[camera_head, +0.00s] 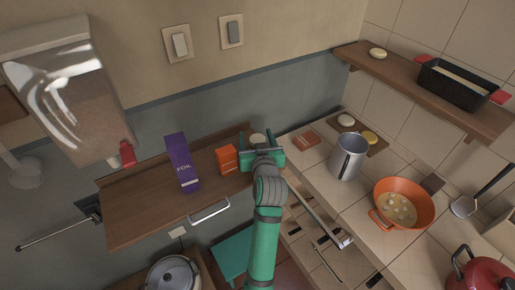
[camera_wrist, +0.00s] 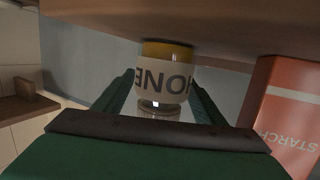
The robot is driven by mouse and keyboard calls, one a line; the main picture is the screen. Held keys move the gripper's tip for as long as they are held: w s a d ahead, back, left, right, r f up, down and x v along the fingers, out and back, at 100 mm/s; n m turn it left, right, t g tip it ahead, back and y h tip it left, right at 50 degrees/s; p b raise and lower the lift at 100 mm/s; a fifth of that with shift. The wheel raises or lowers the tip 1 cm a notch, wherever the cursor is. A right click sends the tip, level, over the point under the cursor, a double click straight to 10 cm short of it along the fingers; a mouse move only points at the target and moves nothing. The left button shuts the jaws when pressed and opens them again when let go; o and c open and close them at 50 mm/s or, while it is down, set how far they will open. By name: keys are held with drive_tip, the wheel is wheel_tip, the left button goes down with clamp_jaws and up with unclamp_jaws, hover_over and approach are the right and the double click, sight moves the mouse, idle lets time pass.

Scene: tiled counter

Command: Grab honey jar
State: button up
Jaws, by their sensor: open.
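The honey jar (camera_wrist: 166,76) appears upside down in the wrist view, with a white label reading "HONE" and an amber band by the wooden surface. My green gripper (camera_wrist: 162,88) is open, with one finger on each side of the jar. Whether the fingers touch it cannot be told. In the head view my gripper (camera_head: 262,155) is at the right end of the wooden shelf, and only the pale top of the jar (camera_head: 258,138) shows behind it. The rest of the jar is hidden by my gripper.
The orange starch box (camera_head: 227,158) stands just left of my gripper; it also shows close in the wrist view (camera_wrist: 285,115). A purple foil box (camera_head: 182,162) stands further left. A grey canister (camera_head: 348,157) and an orange colander (camera_head: 404,203) stand on the tiled counter at right.

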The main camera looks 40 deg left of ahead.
drive_tip(key=c, duration=1.2)
drive_tip(key=shift+c, duration=0.8)
drive_tip(key=shift+r, duration=0.1)
